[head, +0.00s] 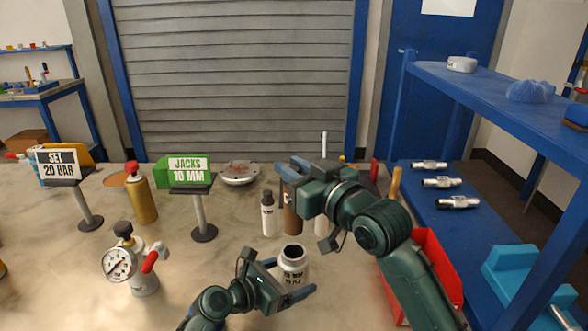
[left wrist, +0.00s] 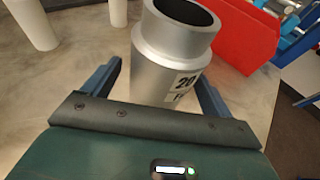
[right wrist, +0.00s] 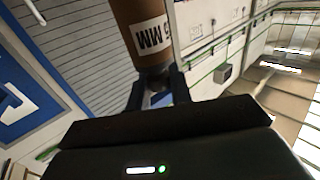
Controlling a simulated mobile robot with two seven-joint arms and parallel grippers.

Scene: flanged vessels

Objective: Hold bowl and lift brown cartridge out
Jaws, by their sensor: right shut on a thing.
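The bowl (head: 293,268) is a grey metal cylinder with an open dark mouth, standing upright on the bench. In the left wrist view the bowl (left wrist: 172,60) sits between the fingers of my left gripper (left wrist: 160,92), which is open with a gap beside the wall. My left gripper (head: 292,279) reaches it from the left in the head view. The brown cartridge (head: 291,222) shows behind the bowl's mouth, partly hidden by my right gripper (head: 288,183). In the right wrist view my right gripper (right wrist: 158,88) is shut on the narrow end of the labelled brown cartridge (right wrist: 143,22).
A white bottle with a dark cap (head: 268,215) and a white cylinder (head: 321,224) flank the cartridge. A red bin (head: 440,262) is at the right. A pressure gauge (head: 119,265), a gold canister (head: 141,200) and two signs (head: 189,170) stand left.

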